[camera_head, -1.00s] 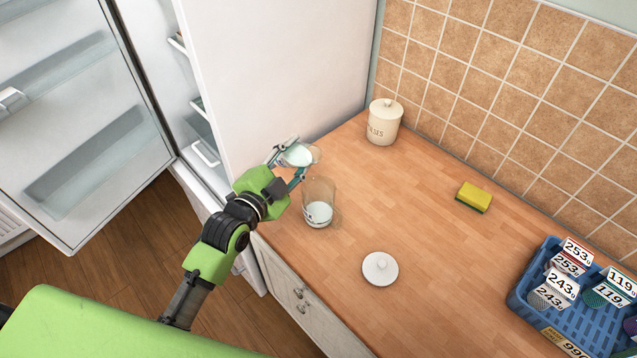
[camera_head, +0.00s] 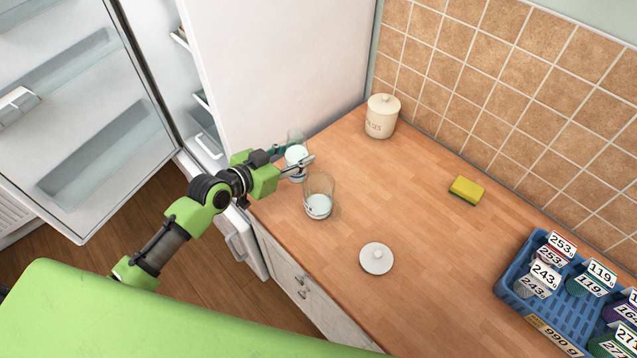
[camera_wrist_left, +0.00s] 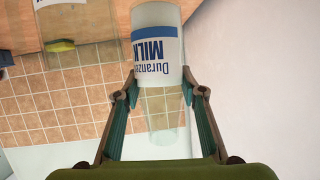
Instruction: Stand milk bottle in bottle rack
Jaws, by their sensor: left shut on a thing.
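My left gripper (camera_head: 293,162) is shut on a clear milk bottle (camera_head: 296,152) with white contents, near the counter's left edge beside the fridge. The bottle looks close to upright, its clear part upward. In the left wrist view the bottle (camera_wrist_left: 157,52) shows a white label with blue "MILK" lettering, upside down in the picture, between the fingers (camera_wrist_left: 160,95). A second clear container (camera_head: 319,190) with white at its bottom stands on the counter just right of the gripper. I cannot clearly make out a bottle rack. My right gripper is not in view.
The fridge (camera_head: 275,70) stands open at the left. A cream canister (camera_head: 382,118) is at the back, a yellow sponge (camera_head: 466,190) by the tiles, a white lid (camera_head: 376,258) in front. A blue crate (camera_head: 519,298) of labelled items is lower right. The counter's middle is clear.

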